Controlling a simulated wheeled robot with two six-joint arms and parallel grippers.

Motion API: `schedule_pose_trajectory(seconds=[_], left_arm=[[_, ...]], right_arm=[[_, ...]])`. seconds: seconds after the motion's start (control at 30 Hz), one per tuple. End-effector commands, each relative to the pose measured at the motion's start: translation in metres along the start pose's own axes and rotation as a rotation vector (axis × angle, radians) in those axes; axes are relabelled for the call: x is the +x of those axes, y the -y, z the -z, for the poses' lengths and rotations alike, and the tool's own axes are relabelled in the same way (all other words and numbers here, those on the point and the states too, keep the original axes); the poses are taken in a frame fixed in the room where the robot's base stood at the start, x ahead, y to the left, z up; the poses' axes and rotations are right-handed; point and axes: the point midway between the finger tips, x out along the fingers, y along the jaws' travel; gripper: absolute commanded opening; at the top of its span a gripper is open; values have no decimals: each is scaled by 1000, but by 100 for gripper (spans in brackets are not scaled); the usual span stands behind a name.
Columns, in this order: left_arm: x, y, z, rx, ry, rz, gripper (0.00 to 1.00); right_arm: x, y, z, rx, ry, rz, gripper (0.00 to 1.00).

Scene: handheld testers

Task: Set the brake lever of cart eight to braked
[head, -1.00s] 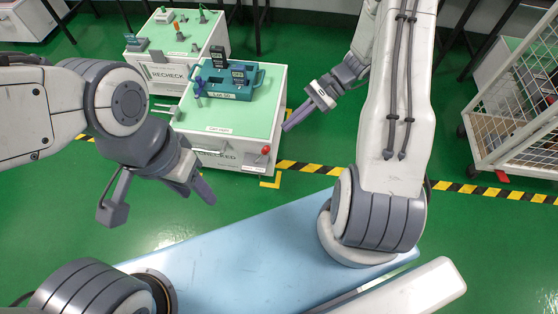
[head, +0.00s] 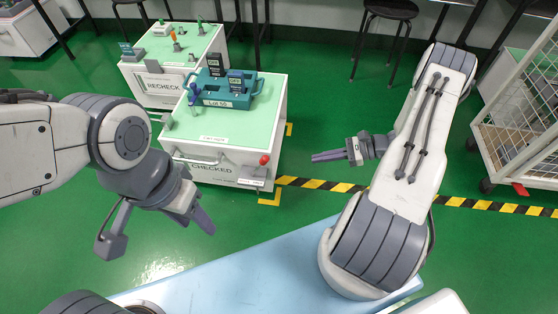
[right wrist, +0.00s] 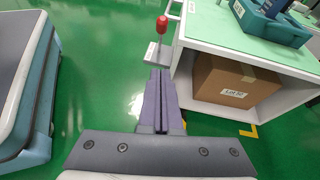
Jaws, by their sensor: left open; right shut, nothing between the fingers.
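The nearer cart (head: 265,105) has a pale green top, a white body and a front sign reading "CHECKED"; its small top label is too blurred to read surely. Its brake lever, with a red knob (head: 264,159), is at the front right corner. In the right wrist view the red-knobbed lever (right wrist: 162,27) stands roughly upright above a small labelled plate. My right gripper (head: 314,157) is shut and empty, right of the lever and apart from it. Its fingers (right wrist: 160,72) point towards the lever's plate. My left gripper (head: 201,224) is open and empty in front of the cart.
A teal tray (head: 207,99) with handheld testers sits on the cart. A cardboard box (right wrist: 235,82) is inside the cart's open side. A "RECHECK" cart (head: 150,72) stands behind left. A wire trolley (head: 520,130) is at right. Green floor is clear between.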

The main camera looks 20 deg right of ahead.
Motion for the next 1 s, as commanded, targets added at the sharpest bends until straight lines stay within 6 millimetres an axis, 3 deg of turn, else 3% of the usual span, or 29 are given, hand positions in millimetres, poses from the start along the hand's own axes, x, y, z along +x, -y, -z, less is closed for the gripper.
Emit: schedule_pose_trajectory(seconds=[0.17,0.53,0.8,1.0], left_arm=[[10,1,-1,0,0,0,48],[43,3,-2,0,0,0,48],[54,4,-3,0,0,0,48],[55,4,-3,0,0,0,48]], right_arm=[[22,-1,2,1,1,-5,0],[101,-2,4,-2,0,-8,0],[124,-1,-23,-2,-1,-4,0],[127,-1,-28,0,0,-1,0]])
